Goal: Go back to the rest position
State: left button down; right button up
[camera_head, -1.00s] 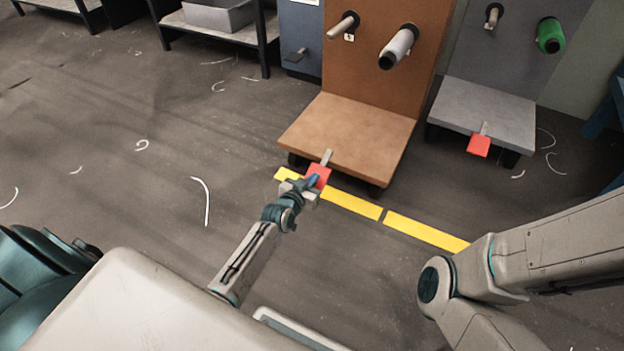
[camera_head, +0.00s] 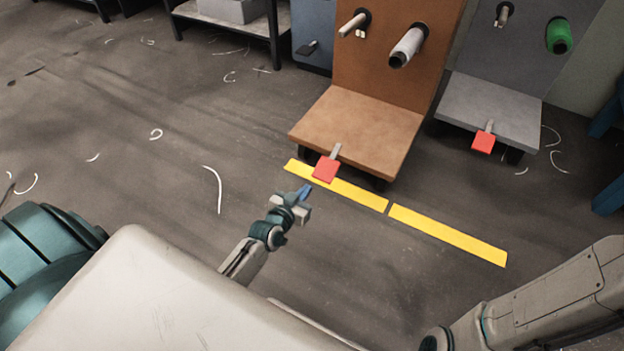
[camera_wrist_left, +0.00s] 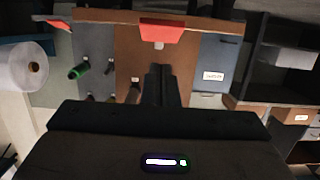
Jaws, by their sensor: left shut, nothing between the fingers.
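My left gripper (camera_head: 304,192) is shut and empty. It hangs over the floor in front of the brown creel stand (camera_head: 360,125), just short of the red pedal (camera_head: 326,169) on that stand and apart from it. In the left wrist view my shut fingers (camera_wrist_left: 161,72) point toward the same red pedal (camera_wrist_left: 162,31), and the picture looks upside down. My right arm shows at the lower right of the head view, but its gripper is out of view.
Yellow floor strips (camera_head: 447,236) lie in front. Open floor is at left, with thread scraps.

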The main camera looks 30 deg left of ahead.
pick_arm(q)
jog(key=shift+s, duration=0.45)
